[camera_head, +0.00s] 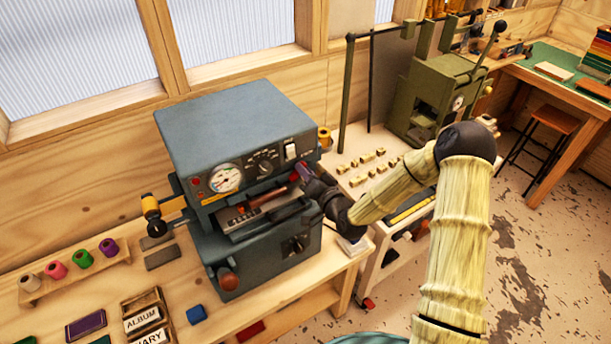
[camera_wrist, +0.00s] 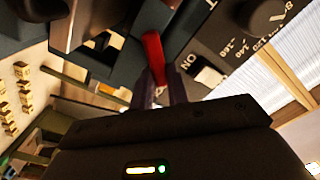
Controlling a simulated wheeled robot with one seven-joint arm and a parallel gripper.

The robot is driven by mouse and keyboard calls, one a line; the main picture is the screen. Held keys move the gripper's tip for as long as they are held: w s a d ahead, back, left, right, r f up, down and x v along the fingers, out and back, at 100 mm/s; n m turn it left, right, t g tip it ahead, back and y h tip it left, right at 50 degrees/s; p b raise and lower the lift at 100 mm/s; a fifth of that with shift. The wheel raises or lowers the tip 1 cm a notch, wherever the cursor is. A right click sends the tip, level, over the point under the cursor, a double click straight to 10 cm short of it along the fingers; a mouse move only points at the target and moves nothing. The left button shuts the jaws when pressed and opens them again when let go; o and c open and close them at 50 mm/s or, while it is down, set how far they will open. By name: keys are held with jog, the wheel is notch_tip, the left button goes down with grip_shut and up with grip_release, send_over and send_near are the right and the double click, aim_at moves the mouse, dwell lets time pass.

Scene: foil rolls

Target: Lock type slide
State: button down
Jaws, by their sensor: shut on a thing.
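The dark blue-grey press (camera_head: 235,130) stands on the wooden bench with a dial, a knob and a switch on its front. Its type slide (camera_head: 240,222), a metal piece with a row of small marks, lies in the opening under the head. My gripper (camera_head: 299,176) is at the right end of that opening. In the wrist view my gripper (camera_wrist: 163,88) is shut on a red lever (camera_wrist: 153,50), whose far end runs up toward the press. The slide's right part is partly hidden by a brown bar and my gripper.
Foil rolls (camera_head: 82,258) stand on a rack at the left. A green press (camera_head: 437,95) and several small brass pieces (camera_head: 367,165) are at the right.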

jog(key=c, duration=1.4)
grip_release()
jog(key=shift+o, duration=0.2)
jog(key=p+v, duration=0.4)
jog(key=v, duration=1.3)
jog(key=shift+d, duration=0.2)
jog(key=shift+s, duration=0.15)
